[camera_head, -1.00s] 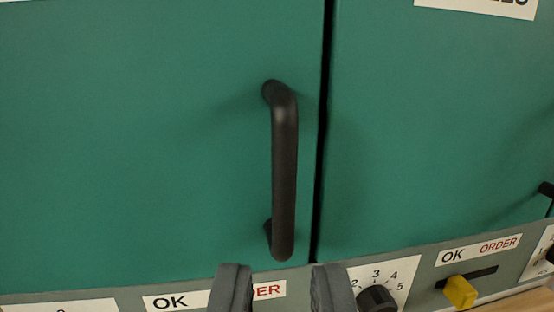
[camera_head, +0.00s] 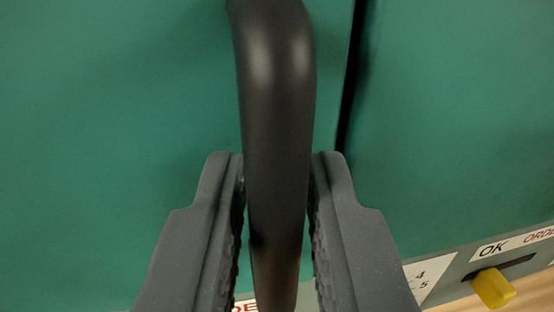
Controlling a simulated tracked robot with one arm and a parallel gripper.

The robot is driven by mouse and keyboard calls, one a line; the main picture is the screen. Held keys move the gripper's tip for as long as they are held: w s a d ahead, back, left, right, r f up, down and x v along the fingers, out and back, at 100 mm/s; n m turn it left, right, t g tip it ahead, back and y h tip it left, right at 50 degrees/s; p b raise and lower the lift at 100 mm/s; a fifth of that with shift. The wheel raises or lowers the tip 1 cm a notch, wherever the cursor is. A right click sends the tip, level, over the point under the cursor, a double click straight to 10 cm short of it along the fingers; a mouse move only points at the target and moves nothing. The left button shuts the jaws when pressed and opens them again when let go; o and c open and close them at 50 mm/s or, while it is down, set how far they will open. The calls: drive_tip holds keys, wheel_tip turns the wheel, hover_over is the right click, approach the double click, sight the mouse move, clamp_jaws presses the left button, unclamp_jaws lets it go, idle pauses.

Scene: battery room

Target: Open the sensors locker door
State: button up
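The green locker door (camera_head: 110,120) fills the left and middle of the view. Its black vertical bar handle (camera_head: 277,110) runs down the middle, close to the camera. My gripper (camera_head: 278,170) has one finger on each side of the handle, around its lower part. The fingers are open, with a narrow gap to the bar near the tips. The door appears closed, with a dark seam (camera_head: 350,90) along its right edge. No sensors label shows in this view.
A second green door (camera_head: 460,110) lies right of the seam. Below it is a panel strip with an OK/ORDER label (camera_head: 515,243), a yellow slider (camera_head: 493,288) and part of a numbered dial plate (camera_head: 428,277). The handle and my fingers hide the label beneath them.

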drive_tip(key=shift+w, duration=0.25)
clamp_jaws()
drive_tip(key=shift+s+d+f, duration=0.1)
drive_tip(key=shift+s, duration=0.05)
